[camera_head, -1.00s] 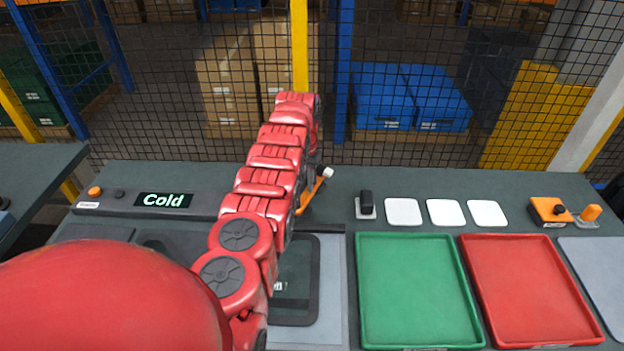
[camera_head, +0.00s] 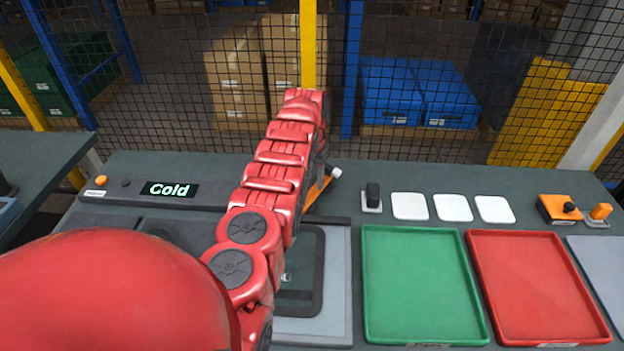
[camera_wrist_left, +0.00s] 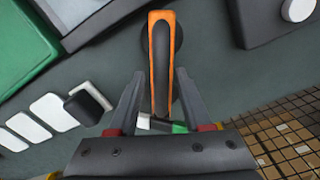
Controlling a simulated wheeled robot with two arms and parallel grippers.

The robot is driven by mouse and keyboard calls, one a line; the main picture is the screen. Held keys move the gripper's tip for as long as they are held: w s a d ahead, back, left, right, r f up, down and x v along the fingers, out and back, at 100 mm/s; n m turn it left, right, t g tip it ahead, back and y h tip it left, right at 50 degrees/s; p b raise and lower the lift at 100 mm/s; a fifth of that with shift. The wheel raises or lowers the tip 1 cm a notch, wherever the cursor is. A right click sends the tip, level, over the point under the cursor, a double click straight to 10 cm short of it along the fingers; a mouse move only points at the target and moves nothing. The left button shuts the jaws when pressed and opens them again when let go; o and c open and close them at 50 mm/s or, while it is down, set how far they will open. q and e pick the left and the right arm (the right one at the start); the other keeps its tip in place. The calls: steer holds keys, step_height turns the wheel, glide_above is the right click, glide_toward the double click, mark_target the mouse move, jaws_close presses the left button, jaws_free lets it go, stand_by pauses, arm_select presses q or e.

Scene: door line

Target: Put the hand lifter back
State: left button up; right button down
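The hand lifter is an orange frame with a dark grip; it shows in the left wrist view (camera_wrist_left: 164,62). In the head view only an orange part of the hand lifter (camera_head: 318,190) shows, beside my arm at the back of the counter. My left gripper (camera_wrist_left: 160,74) is open, with one finger on each side of the lifter and a visible gap on the left side. A white and green piece lies near the lifter's lower end in the wrist view. My red left arm hides most of the lifter in the head view. My right gripper is not in view.
A green tray (camera_head: 420,290) and a red tray (camera_head: 538,290) lie on the right of the counter. Behind them are several white pads (camera_head: 453,207), a black switch (camera_head: 373,196) and an orange box (camera_head: 556,209). A "Cold" display (camera_head: 169,189) is at left. Mesh fencing stands behind.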

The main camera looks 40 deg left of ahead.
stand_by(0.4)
arm_select(q)
steer(key=shift+r+p, duration=0.4)
step_height(320, 180, up, 3)
steer(key=shift+r+p, duration=0.1)
steer(key=shift+p, duration=0.7)
step_height(320, 180, up, 9)
steer(key=shift+r+p, duration=0.15)
steer(key=shift+p, duration=0.2)
